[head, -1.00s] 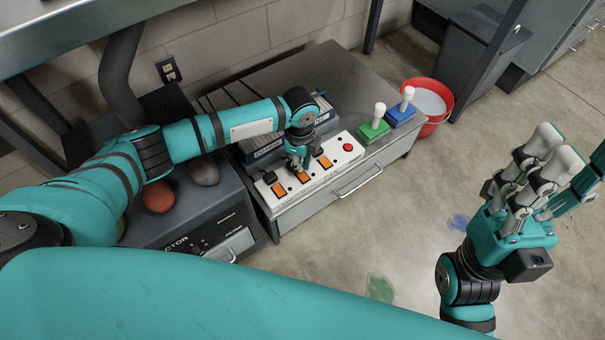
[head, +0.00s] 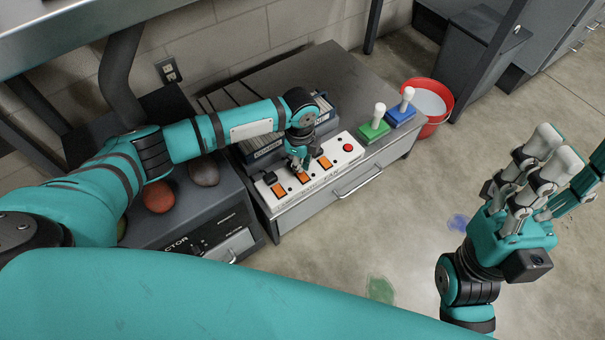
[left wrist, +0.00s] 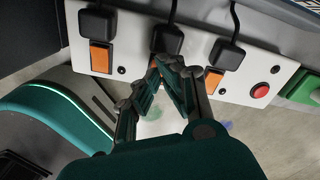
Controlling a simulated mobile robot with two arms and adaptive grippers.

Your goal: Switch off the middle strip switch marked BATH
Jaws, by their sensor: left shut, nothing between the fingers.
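The white switch strip (head: 336,152) lies along the front of the low cabinet. It has orange rocker switches, black plugs and a red button (head: 348,147). The middle switch (head: 303,178) shows just below my left gripper (head: 298,168), which is shut and empty. In the left wrist view, my left fingertips (left wrist: 175,66) are over the strip, just below the middle plug (left wrist: 167,40), and hide the middle switch. The left switch (left wrist: 99,57) shows clearly there. Contact and the BATH lettering cannot be made out. My right gripper (head: 535,170) is open and empty, over the floor at right.
A green block (head: 373,131) and a blue block (head: 402,116), each with a white knob, stand right of the strip. A red bucket (head: 440,92) is behind them. Dark binders (head: 262,145) stand behind the strip. The floor in front is open.

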